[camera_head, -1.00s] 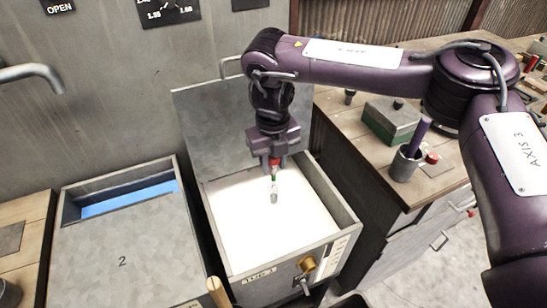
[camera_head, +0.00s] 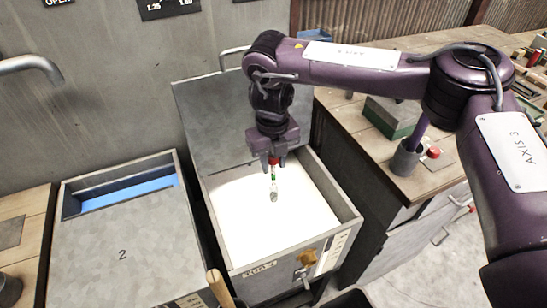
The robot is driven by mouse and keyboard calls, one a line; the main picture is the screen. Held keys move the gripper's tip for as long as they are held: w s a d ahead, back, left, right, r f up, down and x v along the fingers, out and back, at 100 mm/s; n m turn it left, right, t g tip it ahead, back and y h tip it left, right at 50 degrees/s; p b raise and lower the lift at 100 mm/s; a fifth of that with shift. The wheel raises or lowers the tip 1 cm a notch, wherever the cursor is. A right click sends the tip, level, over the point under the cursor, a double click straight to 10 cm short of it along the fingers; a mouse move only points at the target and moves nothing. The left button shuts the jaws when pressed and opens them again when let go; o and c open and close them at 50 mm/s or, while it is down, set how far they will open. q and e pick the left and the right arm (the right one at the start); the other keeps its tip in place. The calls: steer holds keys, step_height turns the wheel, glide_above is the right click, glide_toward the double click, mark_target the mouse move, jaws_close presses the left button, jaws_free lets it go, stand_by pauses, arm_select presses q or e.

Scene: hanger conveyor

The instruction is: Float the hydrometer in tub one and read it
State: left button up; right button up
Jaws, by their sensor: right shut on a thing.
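The hydrometer (camera_head: 274,188) is a thin upright stem with red, green and clear parts, over the white surface inside tub one (camera_head: 346,222). My right gripper (camera_head: 274,161) is shut on its red top and points down into the open tub. I cannot tell whether the hydrometer's lower end touches the white surface or hangs just above it. Its scale is too small to read. My left gripper is not in view.
Tub one's raised lid (camera_head: 215,125) stands behind my right gripper. Tub two (camera_head: 122,255) is at the left with a blue strip showing. A wooden bench (camera_head: 345,120) at the right holds a green box (camera_head: 392,118) and a grey cup (camera_head: 405,160). A metal spout (camera_head: 35,66) is at the upper left.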

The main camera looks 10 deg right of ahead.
mark_target(274, 186)
steer(key=shift+f+b, duration=4.4)
steer(key=shift+f, duration=3.65)
steer(key=o, duration=1.8)
steer(key=shift+r, duration=0.2)
steer(key=shift+r+p, duration=3.45)
steer(key=shift+r, duration=0.9)
